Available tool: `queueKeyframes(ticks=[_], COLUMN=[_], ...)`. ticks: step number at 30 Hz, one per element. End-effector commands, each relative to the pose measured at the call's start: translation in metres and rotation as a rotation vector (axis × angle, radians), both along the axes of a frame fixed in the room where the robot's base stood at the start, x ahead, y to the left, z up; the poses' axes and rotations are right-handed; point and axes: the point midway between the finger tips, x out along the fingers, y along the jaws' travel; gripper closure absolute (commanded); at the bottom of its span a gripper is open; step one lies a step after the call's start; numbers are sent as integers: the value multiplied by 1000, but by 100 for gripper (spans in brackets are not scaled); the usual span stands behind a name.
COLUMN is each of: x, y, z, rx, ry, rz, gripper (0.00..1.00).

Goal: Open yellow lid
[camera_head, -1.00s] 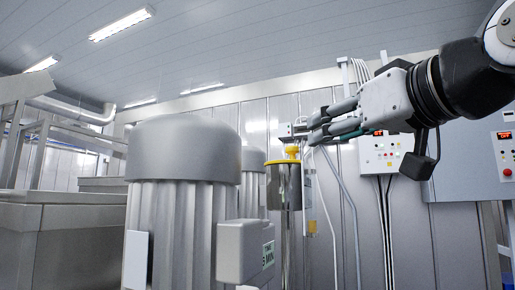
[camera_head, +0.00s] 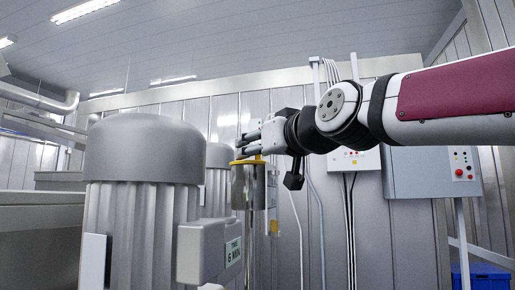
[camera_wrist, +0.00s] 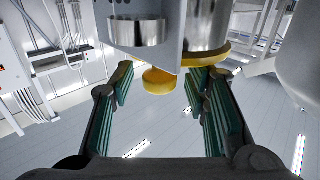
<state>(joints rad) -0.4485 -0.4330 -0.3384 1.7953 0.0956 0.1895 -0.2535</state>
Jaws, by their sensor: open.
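The yellow lid (camera_head: 240,161) sits on top of an upright metal cylinder (camera_head: 238,188) in the head view. My gripper (camera_head: 250,142) is at the lid, just above its rim, and hides the lid's knob there. In the wrist view, the yellow knob (camera_wrist: 158,81) shows between my open green-padded fingers (camera_wrist: 166,82), with a gap on both sides. The wider yellow rim (camera_wrist: 207,56) of the lid lies behind the right finger. I cannot tell whether any finger touches the lid.
A large ribbed grey motor housing (camera_head: 143,150) with a box (camera_head: 207,252) stands left of the cylinder. A control panel (camera_head: 355,160) and grey cabinet (camera_head: 415,180) are on the back wall to the right. A blue crate (camera_head: 482,277) lies low at the right.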

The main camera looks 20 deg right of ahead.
Motion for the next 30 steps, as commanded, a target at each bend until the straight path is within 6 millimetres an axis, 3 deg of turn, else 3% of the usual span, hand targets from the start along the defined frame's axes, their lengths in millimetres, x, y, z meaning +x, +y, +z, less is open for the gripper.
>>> queueKeyframes(ticks=[7, 12, 13, 30], x=[0, 0, 0, 1], y=[0, 0, 0, 3], z=[0, 0, 0, 9], rx=[0, 0, 0, -93], ry=[0, 0, 0, 69], rz=[0, 0, 0, -1], gripper=[57, 96, 100, 100])
